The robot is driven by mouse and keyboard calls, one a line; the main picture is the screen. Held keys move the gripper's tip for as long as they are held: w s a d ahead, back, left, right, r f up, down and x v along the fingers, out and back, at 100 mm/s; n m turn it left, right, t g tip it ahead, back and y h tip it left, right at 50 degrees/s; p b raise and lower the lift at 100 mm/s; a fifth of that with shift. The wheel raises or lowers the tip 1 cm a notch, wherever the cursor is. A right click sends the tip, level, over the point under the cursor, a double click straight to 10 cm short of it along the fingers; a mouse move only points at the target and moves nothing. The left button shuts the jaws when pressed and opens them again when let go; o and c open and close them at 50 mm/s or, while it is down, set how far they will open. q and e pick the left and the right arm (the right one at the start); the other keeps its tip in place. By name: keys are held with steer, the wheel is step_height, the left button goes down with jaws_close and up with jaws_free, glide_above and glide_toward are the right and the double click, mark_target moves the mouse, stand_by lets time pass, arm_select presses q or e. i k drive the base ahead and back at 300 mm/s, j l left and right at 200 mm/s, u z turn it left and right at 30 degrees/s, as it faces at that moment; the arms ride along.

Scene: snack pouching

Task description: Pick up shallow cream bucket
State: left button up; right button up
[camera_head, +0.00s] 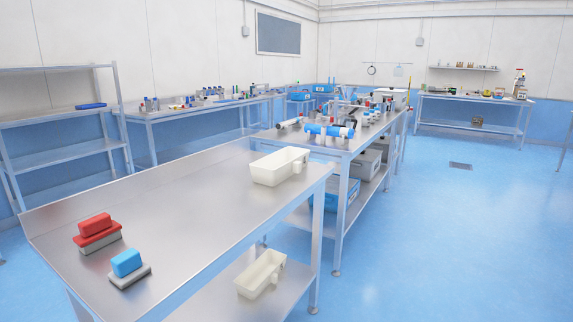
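A cream rectangular bucket (280,168) with a small handle-like tab on its front side stands upright and open-topped at the far right end of the near steel table (190,205). A second cream bucket (262,274) of similar shape, with a tab on its right side, sits on the lower shelf under that table. Both look low-walled and empty as far as I can see. I cannot tell which is the shallower. Neither of my grippers is in view.
A red block-like item (97,230) and a blue one (127,264), on grey bases, lie at the table's near left. The table's middle is clear. A second table (345,147) with blue-and-white cylindrical items adjoins behind. Open blue floor (440,230) lies to the right.

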mark_target(285, 166)
steer(key=i+l+u, duration=0.1)
steer(key=i+l, duration=0.95)
steer(key=i, duration=0.15)
